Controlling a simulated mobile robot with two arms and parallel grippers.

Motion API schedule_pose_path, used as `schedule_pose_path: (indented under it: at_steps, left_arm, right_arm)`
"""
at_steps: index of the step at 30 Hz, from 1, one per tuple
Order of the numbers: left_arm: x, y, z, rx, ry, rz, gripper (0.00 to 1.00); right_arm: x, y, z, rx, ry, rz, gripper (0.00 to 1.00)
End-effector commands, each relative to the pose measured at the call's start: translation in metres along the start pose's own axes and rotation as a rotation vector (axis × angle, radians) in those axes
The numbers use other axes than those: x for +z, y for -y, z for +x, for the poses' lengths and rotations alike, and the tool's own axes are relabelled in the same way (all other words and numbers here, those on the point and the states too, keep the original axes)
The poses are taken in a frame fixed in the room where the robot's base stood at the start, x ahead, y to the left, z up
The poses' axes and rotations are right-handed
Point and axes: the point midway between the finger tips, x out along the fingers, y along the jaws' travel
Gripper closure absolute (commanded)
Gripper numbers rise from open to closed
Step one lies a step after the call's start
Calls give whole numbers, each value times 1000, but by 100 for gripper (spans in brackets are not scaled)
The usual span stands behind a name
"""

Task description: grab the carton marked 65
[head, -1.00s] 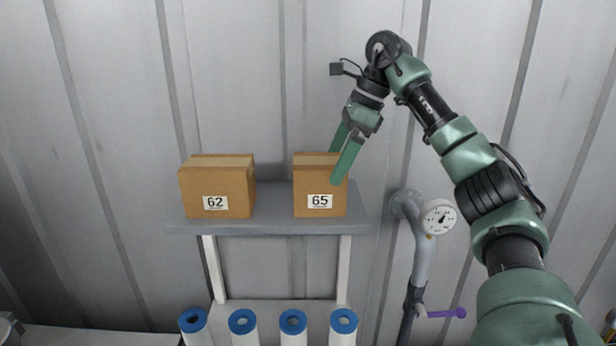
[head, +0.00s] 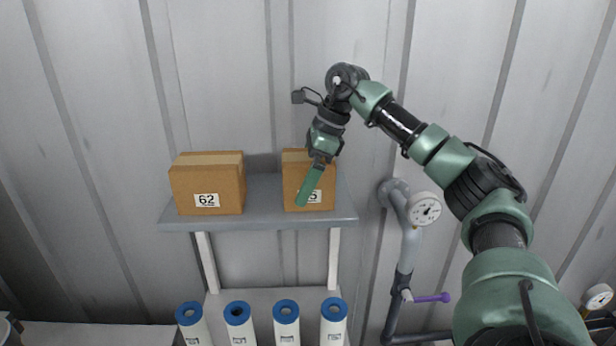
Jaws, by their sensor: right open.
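The carton marked 65 (head: 325,184) is a brown box on the right part of the grey shelf (head: 262,222). Its label is partly covered, so only the 5 shows. My right gripper (head: 306,196) is open and points down in front of the carton. One green finger crosses the carton's front face; the other finger is hidden behind it or by the carton. I cannot tell whether the fingers touch the carton. My left gripper is not in view.
A carton marked 62 (head: 207,182) stands on the left part of the shelf, with a gap between the two. A pipe with a gauge (head: 425,209) and a purple-handled valve (head: 432,298) is at the right. Several blue-capped white cylinders (head: 286,322) stand below.

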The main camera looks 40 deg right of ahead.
Motion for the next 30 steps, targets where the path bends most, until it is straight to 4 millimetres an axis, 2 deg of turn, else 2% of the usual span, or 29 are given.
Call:
schedule_pose_path:
  at_steps: [2, 9, 10, 17, 23, 26, 30]
  left_arm:
    - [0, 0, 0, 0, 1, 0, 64]
    - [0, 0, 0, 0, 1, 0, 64]
    - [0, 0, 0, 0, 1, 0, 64]
    - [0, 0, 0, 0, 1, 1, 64]
    - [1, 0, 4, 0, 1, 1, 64]
    - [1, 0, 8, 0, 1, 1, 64]
    - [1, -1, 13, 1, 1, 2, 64]
  right_arm:
    - [0, 0, 0, 0, 0, 0, 3]
    - [0, 0, 0, 0, 0, 0, 70]
    - [1, 0, -1, -1, 2, -1, 74]
    - [1, 0, -2, -1, 3, -1, 74]
    - [7, 1, -12, -2, 6, -2, 74]
    - [13, 0, -27, -4, 9, -3, 74]
    - [29, 0, -63, -5, 12, -5, 74]
